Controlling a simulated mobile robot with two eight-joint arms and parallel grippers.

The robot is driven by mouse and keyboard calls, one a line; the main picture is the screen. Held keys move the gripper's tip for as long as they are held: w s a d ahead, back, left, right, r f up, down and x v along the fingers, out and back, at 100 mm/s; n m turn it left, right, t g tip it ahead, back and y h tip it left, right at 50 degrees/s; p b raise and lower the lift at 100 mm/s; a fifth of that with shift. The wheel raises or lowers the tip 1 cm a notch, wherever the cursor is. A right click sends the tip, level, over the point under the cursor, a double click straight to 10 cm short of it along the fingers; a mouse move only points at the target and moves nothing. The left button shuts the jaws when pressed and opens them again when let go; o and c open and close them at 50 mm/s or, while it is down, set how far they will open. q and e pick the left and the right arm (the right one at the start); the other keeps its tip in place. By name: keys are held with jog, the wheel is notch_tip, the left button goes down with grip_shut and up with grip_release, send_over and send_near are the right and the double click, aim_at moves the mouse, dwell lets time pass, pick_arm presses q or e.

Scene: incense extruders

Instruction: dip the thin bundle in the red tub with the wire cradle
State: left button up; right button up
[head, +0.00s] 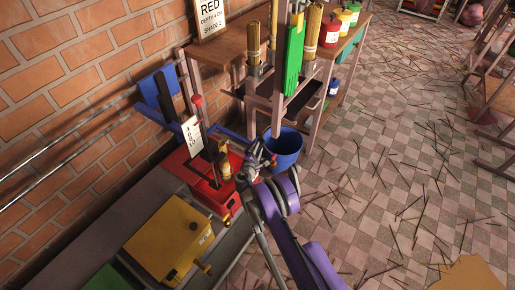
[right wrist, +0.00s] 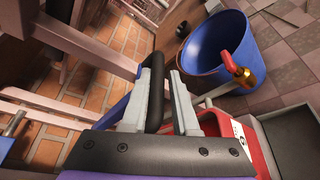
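The red tub (head: 203,190) stands on the bench against the brick wall, with a white marked plate (head: 192,135) at its back. A short tan bundle (head: 224,165) stands upright at the tub's right side. Whether the wire cradle holds it cannot be made out. My right gripper (head: 262,160) is beside the tub, between it and the blue bucket. In the right wrist view, a black curved handle (right wrist: 156,92) lies between its two fingers, with a narrow gap on the right; a firm grip cannot be confirmed. The red tub's edge (right wrist: 258,140) shows lower right. My left gripper is out of view.
A blue bucket (head: 285,150) stands right of the tub. A yellow box (head: 168,235) sits nearer on the bench. Behind is a rack with tan bundles (head: 312,32) and a green one (head: 294,55), and coloured pots (head: 331,32). The tiled floor at right has scattered sticks.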

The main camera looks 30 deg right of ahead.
jog(key=o, duration=0.3)
jog(key=shift+f, duration=0.1)
jog(key=shift+o, duration=0.2)
jog(key=p+v, duration=0.2)
jog(key=v, duration=0.8)
jog(key=shift+s+a, duration=0.2)
jog(key=shift+s, duration=0.1)
